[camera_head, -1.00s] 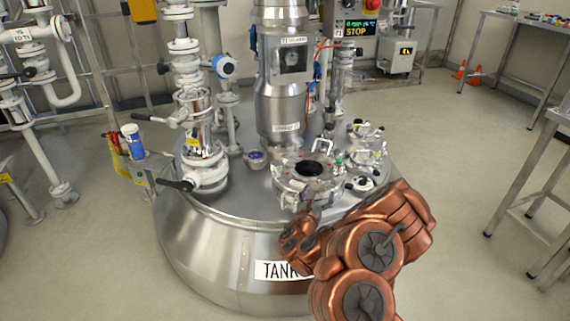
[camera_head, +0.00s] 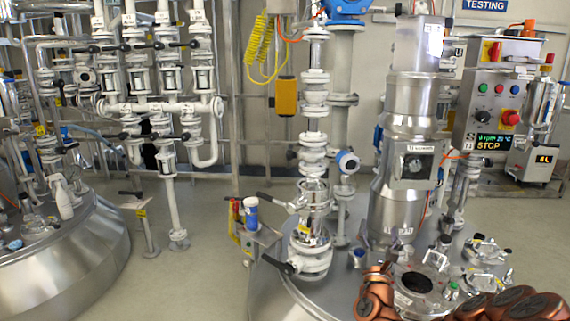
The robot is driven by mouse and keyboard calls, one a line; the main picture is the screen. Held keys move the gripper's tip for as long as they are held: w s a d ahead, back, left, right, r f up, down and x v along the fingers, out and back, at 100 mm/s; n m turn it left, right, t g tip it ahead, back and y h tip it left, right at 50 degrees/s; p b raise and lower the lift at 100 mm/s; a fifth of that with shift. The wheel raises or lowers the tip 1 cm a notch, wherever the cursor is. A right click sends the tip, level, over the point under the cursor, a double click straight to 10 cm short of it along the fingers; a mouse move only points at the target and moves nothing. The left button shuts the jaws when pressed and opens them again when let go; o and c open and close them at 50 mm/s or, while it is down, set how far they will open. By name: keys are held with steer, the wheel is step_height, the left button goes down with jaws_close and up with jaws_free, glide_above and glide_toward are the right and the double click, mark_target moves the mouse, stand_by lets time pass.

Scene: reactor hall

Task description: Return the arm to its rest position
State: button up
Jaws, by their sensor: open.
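My copper-coloured arm (camera_head: 510,303) shows along the bottom right edge, low in front of the steel tank's top. Its wrist end (camera_head: 375,292) is beside the open round port of the tank. My gripper (camera_head: 380,243) points upward from the wrist, with its dark fingers spread and nothing seen between them. Most of the arm is below the picture's edge, so its full pose is hidden.
The tank top (camera_head: 335,290) carries an open port (camera_head: 417,282), a tall steel column (camera_head: 402,150) and a white valve stack (camera_head: 312,200). A control box (camera_head: 492,115) stands behind at right. Another tank (camera_head: 75,260) is at left. Floor between the tanks is partly clear.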

steer(key=s+a+r+n+y+p, duration=0.2)
steer(key=s+a+r+n+y, duration=0.25)
steer(key=a+r+y, duration=0.3)
steer(key=s+a+r+n+g+y+p, duration=0.1)
steer(key=s+a+r+n+y, duration=0.2)
steer(key=a+r+n+y, duration=0.4)
steer(key=s+a+r+n+y+p, duration=0.2)
steer(key=s+a+r+n+y, duration=0.25)
steer(key=r+y, duration=0.4)
steer(key=s+a+r+n+g+y+p, duration=0.3)
steer(key=s+a+n+g, duration=0.5)
steer(key=s+n+g, duration=0.5)
steer(key=s+a+r+n+g+y+p, duration=0.2)
steer(key=s+a+n+g+p, duration=0.2)
steer(key=s+a+n+g, duration=0.65)
steer(key=s+d+f+n+g+h+p, duration=0.1)
steer(key=s+d+f+g+h+p, duration=0.2)
steer(key=s+d+f+h, duration=0.25)
steer(key=s+d+f+n+g+h+p, duration=0.1)
steer(key=s+d+f+g+h+p, duration=0.2)
steer(key=s+h, duration=0.45)
steer(key=d+f+t+h+p, duration=0.2)
steer(key=d+t+h+p, duration=0.3)
steer(key=d, duration=1.6)
steer(key=h, duration=0.3)
steer(key=shift+f+t+p, duration=0.2)
steer(key=shift+t+p, duration=0.1)
steer(key=shift+t, duration=0.05)
steer(key=shift+w+m, duration=0.1)
steer(key=shift+m, duration=0.15)
